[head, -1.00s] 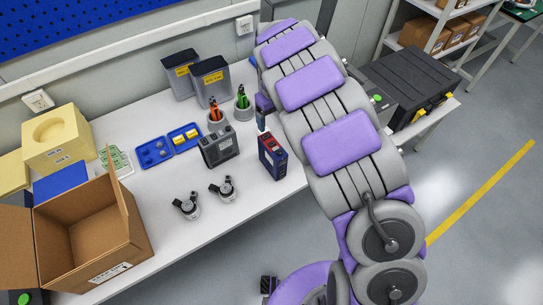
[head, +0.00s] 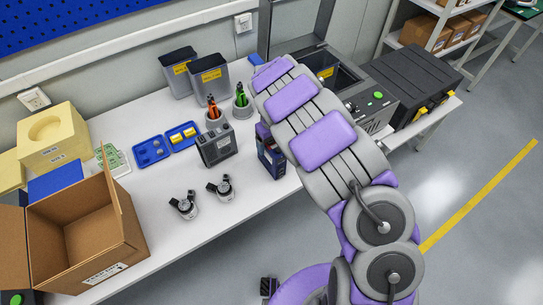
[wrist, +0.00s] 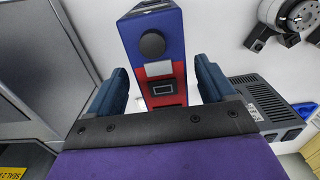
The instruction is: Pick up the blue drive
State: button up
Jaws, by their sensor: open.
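The blue drive (head: 271,162) is a blue box with red parts, standing upright on the white table. In the head view my arm hides part of it. In the wrist view the blue drive (wrist: 152,45) shows its blue side with a black round knob and a red section below. My gripper (wrist: 160,82) is open, with one dark blue finger on each side of the drive's red section. Small gaps seem to show between the fingers and the drive. In the head view the gripper is mostly hidden behind my arm.
A dark grey device (head: 217,147) stands just left of the drive, close to one finger in the wrist view. Two round actuators (head: 220,187) lie in front. An open cardboard box (head: 85,235) is at the left. A grey machine (head: 372,108) with its lid up stands at the right.

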notch_tip(320, 180, down, 3)
jog(key=shift+a+r, duration=0.15)
jog(key=shift+r, duration=0.1)
jog(key=shift+c, duration=0.2)
jog(key=c, duration=1)
jog(key=shift+r, duration=0.15)
